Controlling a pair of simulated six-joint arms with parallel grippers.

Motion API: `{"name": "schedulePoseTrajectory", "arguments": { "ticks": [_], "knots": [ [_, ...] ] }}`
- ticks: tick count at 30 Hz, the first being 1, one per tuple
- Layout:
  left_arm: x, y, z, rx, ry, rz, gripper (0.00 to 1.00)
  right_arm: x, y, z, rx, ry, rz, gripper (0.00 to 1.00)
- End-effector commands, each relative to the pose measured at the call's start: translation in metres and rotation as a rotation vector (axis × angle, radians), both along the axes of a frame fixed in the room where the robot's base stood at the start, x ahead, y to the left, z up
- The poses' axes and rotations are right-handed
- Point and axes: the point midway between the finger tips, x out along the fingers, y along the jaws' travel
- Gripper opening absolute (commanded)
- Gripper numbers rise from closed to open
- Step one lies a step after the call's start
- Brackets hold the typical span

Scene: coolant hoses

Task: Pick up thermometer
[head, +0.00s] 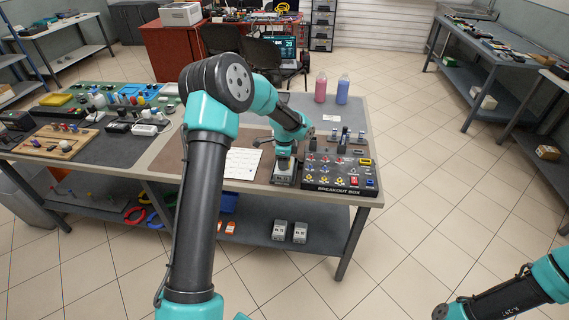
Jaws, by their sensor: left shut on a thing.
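My left gripper (285,173) points down at the worktable, just left of the black breakout box. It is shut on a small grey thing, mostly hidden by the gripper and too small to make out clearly. I cannot tell for sure from its looks whether this is the thermometer, and I make out no other thermometer. I cannot tell whether the held thing touches the tabletop. Part of my right arm shows at the bottom right, but its gripper is out of view.
The breakout box (340,188) with coloured connectors is close on the gripper's right. A white sheet (243,163) lies to its left. Pink (321,88) and blue (342,90) bottles stand behind. Crowded mats and a wooden peg board (60,143) fill the left bench.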

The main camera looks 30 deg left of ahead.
Motion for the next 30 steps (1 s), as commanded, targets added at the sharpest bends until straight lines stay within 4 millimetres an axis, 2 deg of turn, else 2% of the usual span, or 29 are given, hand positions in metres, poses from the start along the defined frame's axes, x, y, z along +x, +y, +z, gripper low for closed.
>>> {"name": "schedulePoseTrajectory", "arguments": {
  "ticks": [11,20,26,30],
  "knots": [
    [0.000,0.000,0.005,0.001,-0.002,0.000,0.24,0.000,0.000,0.000,0.000,0.000,0.000,0.00],
    [0.001,0.000,0.036,0.000,-0.003,0.000,0.24,0.000,0.000,0.000,0.000,0.000,0.000,0.00],
    [-0.021,-0.013,0.038,0.000,0.000,-0.002,0.24,0.000,0.000,0.000,0.000,0.000,0.000,0.00],
    [-0.042,-0.025,0.041,0.001,0.001,-0.003,0.24,0.000,0.000,0.000,0.000,0.000,0.000,0.00]
  ]
}}
